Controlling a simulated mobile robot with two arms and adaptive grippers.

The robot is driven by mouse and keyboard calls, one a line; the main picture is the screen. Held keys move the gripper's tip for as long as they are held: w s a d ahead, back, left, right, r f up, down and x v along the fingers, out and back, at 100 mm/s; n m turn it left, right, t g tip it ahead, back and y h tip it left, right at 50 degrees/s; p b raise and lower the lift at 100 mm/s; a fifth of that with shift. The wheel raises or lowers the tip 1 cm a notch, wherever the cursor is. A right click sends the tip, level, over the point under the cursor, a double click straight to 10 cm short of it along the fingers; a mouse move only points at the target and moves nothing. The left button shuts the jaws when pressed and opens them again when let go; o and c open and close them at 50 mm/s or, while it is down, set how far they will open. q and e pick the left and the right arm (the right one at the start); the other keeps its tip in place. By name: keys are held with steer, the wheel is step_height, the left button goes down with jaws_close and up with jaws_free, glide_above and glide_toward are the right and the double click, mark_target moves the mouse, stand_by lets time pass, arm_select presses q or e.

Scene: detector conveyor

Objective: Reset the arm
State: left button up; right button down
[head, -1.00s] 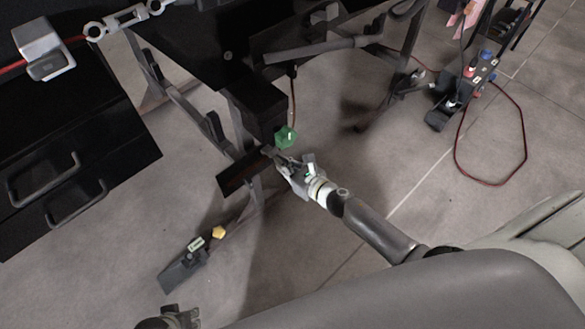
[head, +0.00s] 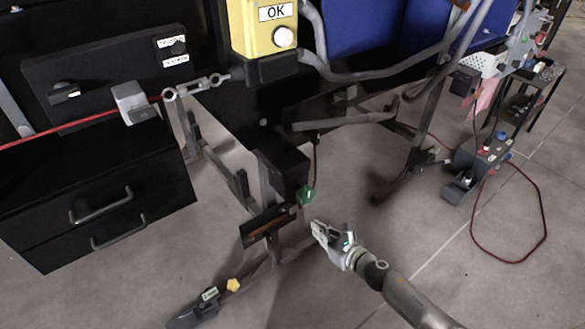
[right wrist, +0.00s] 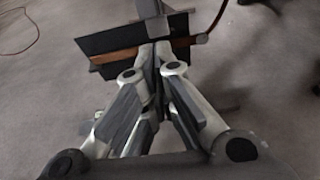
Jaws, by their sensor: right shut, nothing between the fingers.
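My right arm comes in from the lower right in the head view. Its gripper (head: 318,228) is shut and empty, a little right of and below a green knob (head: 306,195) and apart from it. In the right wrist view the shut fingers (right wrist: 155,48) point toward a dark open tray with a brown inside (right wrist: 110,54); the fingers hide part of it. That dark tray (head: 262,229) is also in the head view, left of my gripper. My left gripper is not in view.
A yellow box labelled OK with a white button (head: 283,37) stands at the top. A black drawer unit (head: 95,190) fills the left. Open floor lies around my right arm.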

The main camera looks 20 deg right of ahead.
steer(key=s+d+f+m+g+h, duration=0.2)
steer(key=s+f+m+g+h, duration=0.45)
steer(key=s+f+m, duration=1.8)
steer(key=s+a+m+g+y+p, duration=0.15)
steer(key=s+a+m+g, duration=0.4)
steer(key=s+m, duration=0.65)
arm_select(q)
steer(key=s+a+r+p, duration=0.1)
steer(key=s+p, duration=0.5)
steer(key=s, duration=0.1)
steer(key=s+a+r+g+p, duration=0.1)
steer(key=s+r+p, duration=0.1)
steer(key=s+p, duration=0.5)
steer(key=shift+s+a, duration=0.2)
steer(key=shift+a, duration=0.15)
arm_select(e)
steer(key=s+d+r, duration=0.1)
steer(key=s+d, duration=0.1)
steer(key=s, duration=0.4)
steer(key=s+d+r+m+g, duration=0.1)
steer(key=s, duration=0.4)
steer(key=shift+s+d+r, duration=0.35)
steer(key=shift+s+r, duration=0.05)
steer(key=shift+d, duration=0.1)
